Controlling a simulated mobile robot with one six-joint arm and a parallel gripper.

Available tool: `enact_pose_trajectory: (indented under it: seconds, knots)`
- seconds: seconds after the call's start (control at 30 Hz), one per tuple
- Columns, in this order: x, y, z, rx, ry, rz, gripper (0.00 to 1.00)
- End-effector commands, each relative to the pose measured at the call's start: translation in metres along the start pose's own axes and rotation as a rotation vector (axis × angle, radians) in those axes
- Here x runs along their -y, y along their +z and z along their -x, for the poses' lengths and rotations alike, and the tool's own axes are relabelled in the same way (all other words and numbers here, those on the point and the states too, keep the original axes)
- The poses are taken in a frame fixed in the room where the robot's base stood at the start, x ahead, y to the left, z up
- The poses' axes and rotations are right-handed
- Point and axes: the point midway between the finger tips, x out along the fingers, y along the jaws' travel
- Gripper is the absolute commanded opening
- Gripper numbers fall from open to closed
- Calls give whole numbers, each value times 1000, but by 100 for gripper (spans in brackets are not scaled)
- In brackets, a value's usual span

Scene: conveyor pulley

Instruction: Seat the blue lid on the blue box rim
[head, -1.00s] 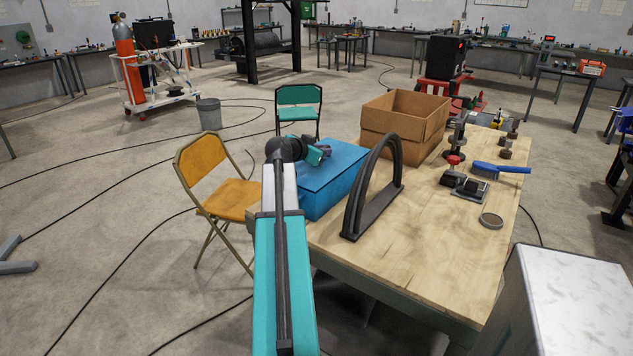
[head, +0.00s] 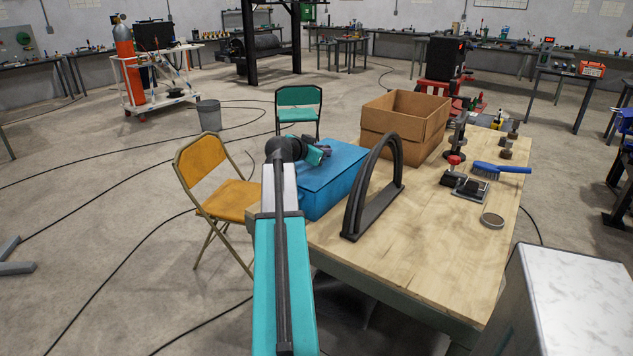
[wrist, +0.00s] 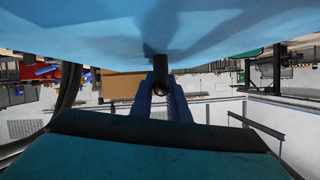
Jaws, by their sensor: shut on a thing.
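The blue box (head: 325,200) stands at the near left of the wooden table. The blue lid (head: 333,172) lies over its top; I cannot tell whether it rests fully on the rim all round. My gripper (head: 323,153) is at the lid's top, near its back left part. In the wrist view, the lid (wrist: 110,28) fills the upper part of the picture. There my gripper (wrist: 161,85) has its two fingers closed around a dark round knob or handle under that blue surface. My arm hides part of the box's left side.
A black arched part (head: 370,190) stands close to the right of the box. An open cardboard box (head: 405,120) is behind it. A blue brush (head: 500,169) and small tools lie at the right. The table's front middle is clear. A yellow chair (head: 215,180) stands left.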

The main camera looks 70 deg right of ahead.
Motion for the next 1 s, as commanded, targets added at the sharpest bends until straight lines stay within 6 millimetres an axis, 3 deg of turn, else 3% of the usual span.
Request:
enact_pose_trajectory:
  seconds: [1.0]
  knots:
    - [-1,6,-2,0,0,0,0]
